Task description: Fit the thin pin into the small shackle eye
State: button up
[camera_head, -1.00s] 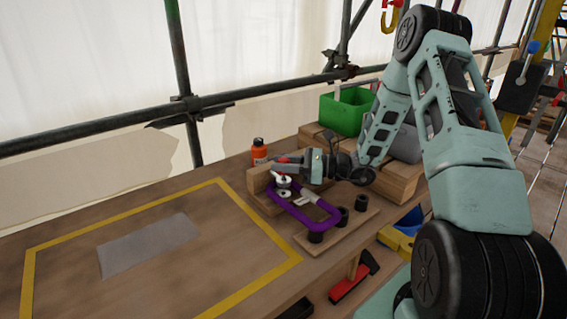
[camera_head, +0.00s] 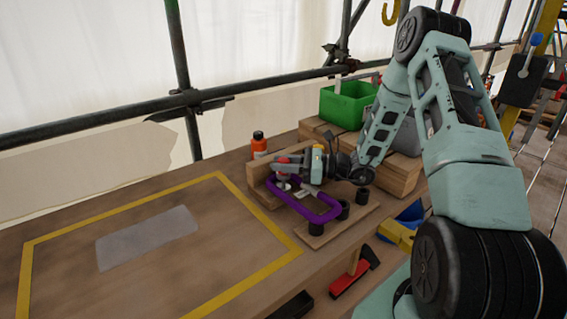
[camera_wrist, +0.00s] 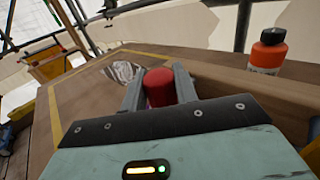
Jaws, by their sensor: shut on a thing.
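My gripper (camera_head: 284,168) is shut on a red cylindrical piece (camera_wrist: 159,87), seemingly the head of the thin pin. It stands between the two grey fingers in the wrist view, and a bit of red shows in the head view. The pin's shaft is hidden. Just below the fingers, small silver parts (camera_head: 284,186) lie at the far left end of a purple oblong loop (camera_head: 315,215). The small shackle eye is too small and covered to make out. I cannot tell whether the pin is in it.
The loop rests on a wooden board with black posts (camera_head: 363,196). A wooden block lies close behind the gripper, with an orange bottle (camera_head: 259,145) beyond it. A green bin (camera_head: 347,106) stands behind. The yellow-taped area (camera_head: 80,230) at left holds only a grey sheet (camera_head: 147,238).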

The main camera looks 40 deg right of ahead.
jog(key=o, duration=1.1)
jog(key=shift+f, duration=0.1)
jog(key=shift+c, duration=0.2)
jog(key=v, duration=1.2)
jog(key=shift+b, duration=0.45)
